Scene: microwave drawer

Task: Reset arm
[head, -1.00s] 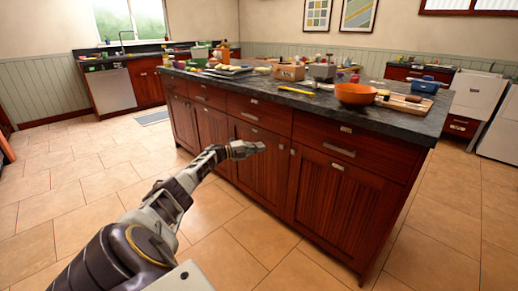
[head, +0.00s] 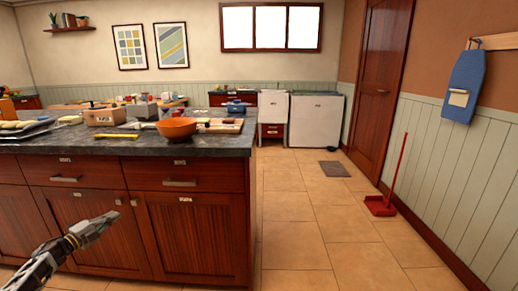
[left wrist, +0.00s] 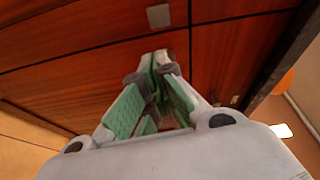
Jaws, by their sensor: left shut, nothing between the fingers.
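My left gripper (head: 112,219) is at the lower left of the head view, in front of the wooden doors of the kitchen island (head: 180,210). It is shut and empty. In the left wrist view its green-padded fingers (left wrist: 153,62) meet at the tips, with the red-brown cabinet fronts (left wrist: 80,80) beyond them. I cannot tell the exact gap to the doors; the gripper holds nothing. My right gripper is not in view.
The island's dark top (head: 215,143) holds an orange bowl (head: 176,129), a cutting board (head: 220,126) and other clutter. Free tiled floor (head: 300,225) lies to the right. A red dustpan (head: 380,206) stands by the right wall, near a wooden door (head: 378,85).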

